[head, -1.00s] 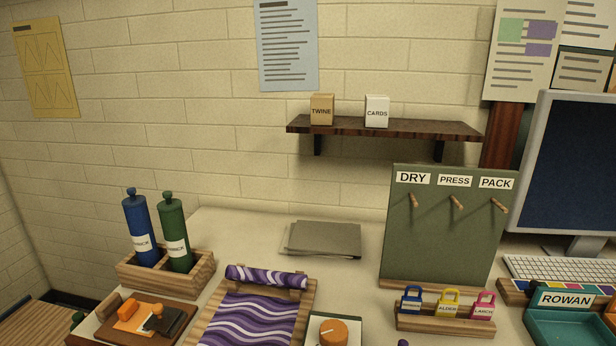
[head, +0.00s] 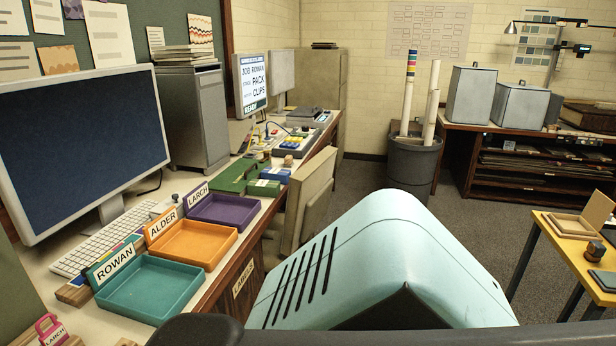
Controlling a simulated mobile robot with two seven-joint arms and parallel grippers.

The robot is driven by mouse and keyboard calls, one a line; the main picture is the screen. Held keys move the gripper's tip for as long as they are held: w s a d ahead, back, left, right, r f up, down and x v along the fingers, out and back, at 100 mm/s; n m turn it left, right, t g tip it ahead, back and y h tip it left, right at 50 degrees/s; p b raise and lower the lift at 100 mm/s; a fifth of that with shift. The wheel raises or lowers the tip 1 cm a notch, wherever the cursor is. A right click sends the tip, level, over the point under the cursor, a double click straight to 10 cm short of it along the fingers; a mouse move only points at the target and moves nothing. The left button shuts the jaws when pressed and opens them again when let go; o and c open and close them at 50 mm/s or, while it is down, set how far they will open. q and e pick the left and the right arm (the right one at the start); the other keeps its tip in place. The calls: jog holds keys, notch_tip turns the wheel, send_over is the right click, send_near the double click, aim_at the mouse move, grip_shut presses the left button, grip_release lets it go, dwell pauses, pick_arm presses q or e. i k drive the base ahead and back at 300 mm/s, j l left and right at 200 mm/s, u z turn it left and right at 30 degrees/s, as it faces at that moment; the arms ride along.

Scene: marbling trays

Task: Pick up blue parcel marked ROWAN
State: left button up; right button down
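I cannot make out a blue parcel marked ROWAN. A small blue block (head: 275,175) lies among green ones on the far part of the desk, but it is too small to read any mark. A teal tray (head: 150,290) labelled ROWAN stands at the near left of the desk, and its floor looks empty. Neither of my grippers is in view. A pale blue part of my own body covers the lower middle of the head view and hides what is behind it.
An orange ALDER tray (head: 193,246) and a purple LARCH tray (head: 225,214) stand behind the teal one. A monitor (head: 82,147) and keyboard (head: 100,241) are at left. A yellow table (head: 575,243) is at right, with open floor between.

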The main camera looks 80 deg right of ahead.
aim_at(276, 176)
jog(key=z, duration=2.4)
